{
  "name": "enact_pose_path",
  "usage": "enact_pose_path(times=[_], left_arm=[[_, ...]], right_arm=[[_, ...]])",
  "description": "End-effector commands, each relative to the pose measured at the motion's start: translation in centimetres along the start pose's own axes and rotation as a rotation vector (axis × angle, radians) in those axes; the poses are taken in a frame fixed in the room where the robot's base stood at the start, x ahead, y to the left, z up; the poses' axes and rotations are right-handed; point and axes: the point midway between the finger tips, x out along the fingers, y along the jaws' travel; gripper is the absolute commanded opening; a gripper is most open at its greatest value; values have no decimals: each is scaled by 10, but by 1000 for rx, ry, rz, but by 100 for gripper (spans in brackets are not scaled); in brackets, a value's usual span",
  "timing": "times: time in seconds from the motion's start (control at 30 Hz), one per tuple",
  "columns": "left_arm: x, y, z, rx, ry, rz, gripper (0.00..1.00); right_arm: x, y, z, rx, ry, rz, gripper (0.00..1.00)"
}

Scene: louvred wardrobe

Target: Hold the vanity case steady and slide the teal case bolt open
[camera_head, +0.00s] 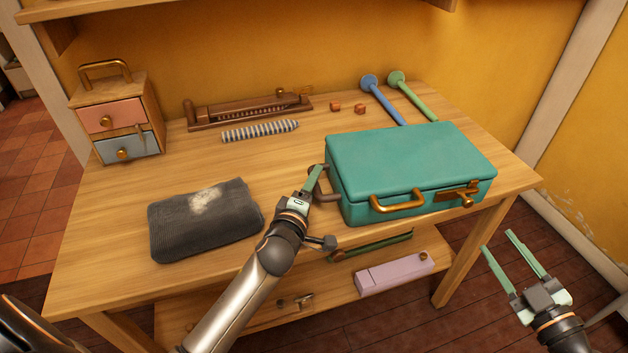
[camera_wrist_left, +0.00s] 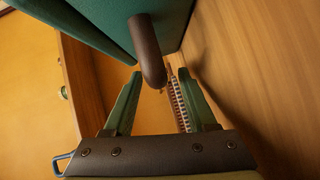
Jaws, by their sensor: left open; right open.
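The teal vanity case (camera_head: 400,158) stands closed on the table at the right. On its front are a brass carrying handle (camera_head: 398,204) and a brass bolt (camera_head: 456,194) near the right corner. A dark brown side handle (camera_head: 326,194) sticks out of its left end. My left gripper (camera_head: 316,176) is open at that end. In the left wrist view the side handle (camera_wrist_left: 147,55) reaches toward the space between the open fingers (camera_wrist_left: 158,74); I cannot tell if they touch it. My right gripper (camera_head: 498,241) is open and empty, off the table's right front edge.
A grey folded cloth (camera_head: 205,218) lies at the left front, with a small drawer box (camera_head: 120,118) behind it. A striped rod (camera_head: 260,131), a brown rack (camera_head: 245,108) and blue and green rods (camera_head: 382,101) lie at the back. A lower shelf holds a lilac box (camera_head: 395,274).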

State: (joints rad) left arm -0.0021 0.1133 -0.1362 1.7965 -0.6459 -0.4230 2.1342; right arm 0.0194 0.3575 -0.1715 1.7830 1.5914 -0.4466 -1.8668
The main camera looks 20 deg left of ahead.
Motion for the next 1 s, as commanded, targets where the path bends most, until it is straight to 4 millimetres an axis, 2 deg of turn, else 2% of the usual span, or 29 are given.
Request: enact_pose_path(times=[0.13, 0.47, 0.9, 0.97, 1.0], left_arm=[[10, 0, 0, 2, 0, 0, 57], [12, 0, 0, 1, 0, 0, 56], [11, 0, 0, 0, 0, 0, 6], [11, 0, 0, 0, 0, 0, 0], [11, 0, 0, 0, 0, 0, 0]], right_arm=[[0, 0, 0, 0, 0, 0, 50], [0, 0, 0, 0, 0, 0, 50], [0, 0, 0, 0, 0, 0, 50], [0, 0, 0, 0, 0, 0, 50], [0, 0, 0, 0, 0, 0, 50]])
